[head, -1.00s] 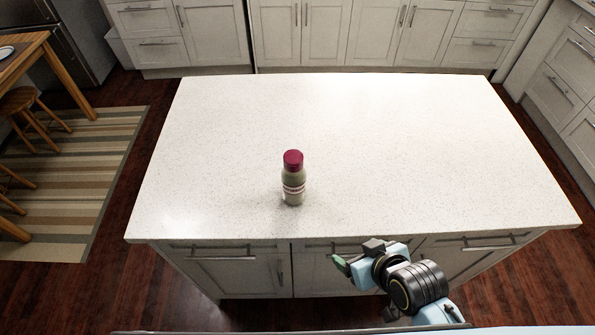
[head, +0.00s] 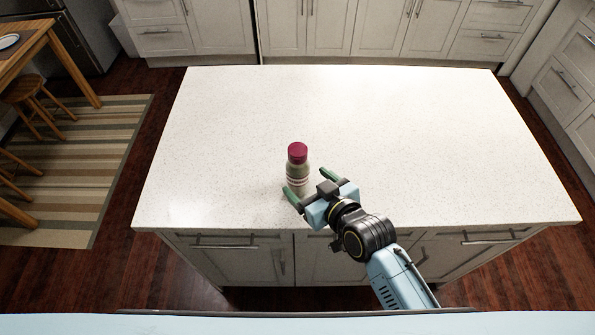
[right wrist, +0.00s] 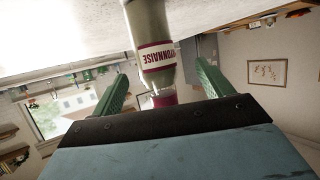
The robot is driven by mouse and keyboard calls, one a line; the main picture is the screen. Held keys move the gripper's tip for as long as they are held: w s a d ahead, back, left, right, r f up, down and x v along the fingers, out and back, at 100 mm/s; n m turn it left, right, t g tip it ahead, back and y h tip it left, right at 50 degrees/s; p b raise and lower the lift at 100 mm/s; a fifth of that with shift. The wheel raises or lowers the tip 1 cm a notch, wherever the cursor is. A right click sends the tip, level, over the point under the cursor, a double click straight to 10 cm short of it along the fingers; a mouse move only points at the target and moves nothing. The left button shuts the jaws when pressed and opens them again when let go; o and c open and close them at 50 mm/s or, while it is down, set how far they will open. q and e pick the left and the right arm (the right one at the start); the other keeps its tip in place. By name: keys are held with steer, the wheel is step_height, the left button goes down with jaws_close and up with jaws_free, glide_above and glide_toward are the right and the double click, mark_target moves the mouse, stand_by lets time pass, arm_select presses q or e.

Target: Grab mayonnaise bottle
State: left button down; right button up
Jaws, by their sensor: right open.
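The mayonnaise bottle (head: 297,172) stands upright on the white countertop, with a dark red cap and a red-and-white label. My right gripper (head: 309,182) is open at the bottle's near right side, with green fingers spread to either side of it. In the right wrist view the bottle (right wrist: 157,55) appears upside down, its label reading mayonnaise, between the two open fingers (right wrist: 163,88). I cannot tell whether either finger touches it. The lower part of the bottle is partly hidden by my gripper in the head view. My left gripper is not in view.
The island countertop (head: 400,130) is otherwise bare, with free room all around the bottle. Its front edge and drawer handles lie below my right arm. A wooden table (head: 30,50) and stools (head: 25,95) stand at the far left.

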steer(key=shift+d+x, duration=0.15)
steer(key=shift+x, duration=1.5)
steer(key=shift+d+x, duration=0.1)
steer(key=shift+x, duration=1.55)
steer(key=shift+w, duration=0.2)
steer(key=shift+c, duration=0.5)
steer(key=c, duration=1.2)
steer(key=shift+c, duration=0.2)
steer(key=shift+r, duration=0.1)
